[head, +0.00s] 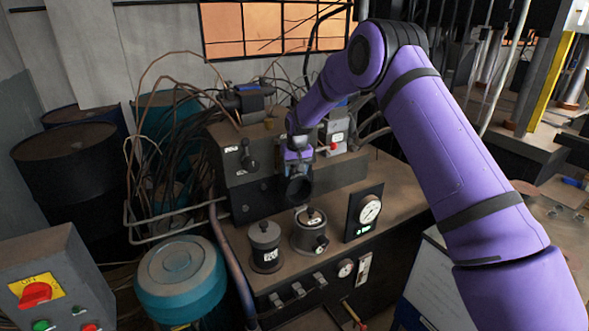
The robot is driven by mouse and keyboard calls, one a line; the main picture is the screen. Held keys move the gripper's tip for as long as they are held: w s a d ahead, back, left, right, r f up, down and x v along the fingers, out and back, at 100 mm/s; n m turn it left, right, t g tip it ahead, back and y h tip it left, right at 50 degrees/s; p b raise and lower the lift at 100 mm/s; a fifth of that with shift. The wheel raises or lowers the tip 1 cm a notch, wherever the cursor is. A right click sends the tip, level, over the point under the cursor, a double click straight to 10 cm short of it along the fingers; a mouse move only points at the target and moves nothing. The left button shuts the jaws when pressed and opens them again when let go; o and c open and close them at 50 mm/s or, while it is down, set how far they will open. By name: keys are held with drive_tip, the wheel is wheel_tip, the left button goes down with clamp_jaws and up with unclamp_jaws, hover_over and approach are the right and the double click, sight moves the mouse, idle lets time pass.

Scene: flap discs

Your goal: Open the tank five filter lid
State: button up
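Two small lidded canisters stand on the brown bench top below my gripper. The left one is a dark canister (265,250) with a knobbed lid and a white label too small to read. The right one is a greyer metal canister (306,237) with a black knob on its lid and a small fitting on its front. Both lids look seated. I cannot tell which is the tank five filter. My gripper (299,188) hangs above and behind the canisters, apart from both, in front of the dark machine housing. Its fingers are too dark and small to read.
A dark gauge panel (364,212) with a green display stands right of the canisters. A machine housing (240,165) with cables is behind.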

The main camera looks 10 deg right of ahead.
sight(298, 176)
drive_tip(key=shift+r, duration=0.1)
idle(0.5)
drive_tip(key=shift+r, duration=0.3)
wheel_tip(298, 176, up, 10)
drive_tip(key=s, duration=0.1)
drive_tip(key=shift+s+d, duration=0.3)
drive_tip(key=shift+f, duration=0.1)
drive_tip(key=shift+c, duration=0.2)
